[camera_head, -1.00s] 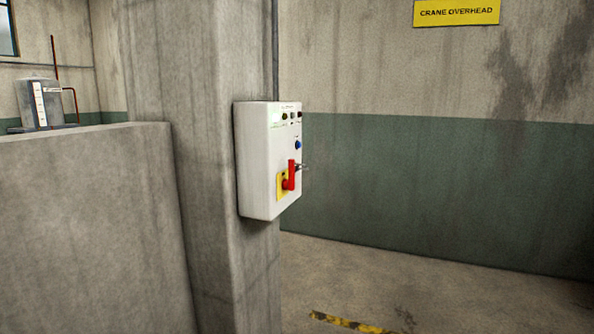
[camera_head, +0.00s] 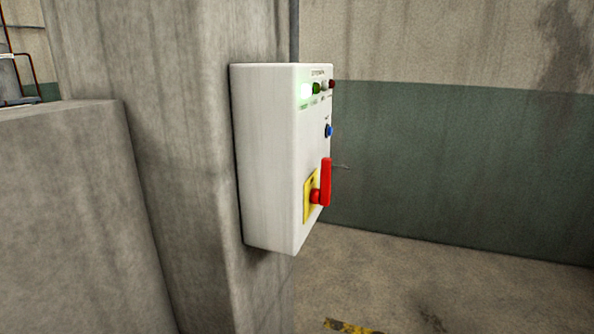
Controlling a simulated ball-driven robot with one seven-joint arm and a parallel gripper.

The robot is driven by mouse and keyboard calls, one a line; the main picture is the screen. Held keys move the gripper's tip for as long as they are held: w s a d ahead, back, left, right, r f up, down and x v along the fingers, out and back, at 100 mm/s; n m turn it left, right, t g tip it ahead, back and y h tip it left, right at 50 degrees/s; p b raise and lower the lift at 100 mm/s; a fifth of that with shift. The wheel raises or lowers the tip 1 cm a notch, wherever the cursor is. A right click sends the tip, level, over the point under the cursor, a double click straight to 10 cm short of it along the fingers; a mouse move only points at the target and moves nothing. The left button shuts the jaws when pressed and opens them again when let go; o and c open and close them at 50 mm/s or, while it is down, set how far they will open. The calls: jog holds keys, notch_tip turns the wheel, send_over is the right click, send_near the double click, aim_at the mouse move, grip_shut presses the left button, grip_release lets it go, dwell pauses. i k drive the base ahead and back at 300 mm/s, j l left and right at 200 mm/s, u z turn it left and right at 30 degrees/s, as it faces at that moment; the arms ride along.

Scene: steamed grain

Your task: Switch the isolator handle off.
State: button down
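The red isolator handle (camera_head: 326,182) sits on a yellow plate (camera_head: 309,197) low on the front face of a white control box (camera_head: 268,160). The handle points upward, roughly vertical. The box is seen from its left side, so its front face shows at a steep angle. Above the handle are a blue button (camera_head: 329,131), several small lamps, one of them green (camera_head: 316,88), and a lit pale green display (camera_head: 305,92). My gripper is not in view.
The box is fixed to a concrete column (camera_head: 170,130). A low concrete wall (camera_head: 70,210) stands to the left. The floor (camera_head: 430,280) right of the column is open, with a yellow and black stripe (camera_head: 350,327). A green and grey wall (camera_head: 450,160) stands behind.

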aim_at(322, 196)
jog(key=i+j, duration=0.65)
jog(key=j, duration=0.15)
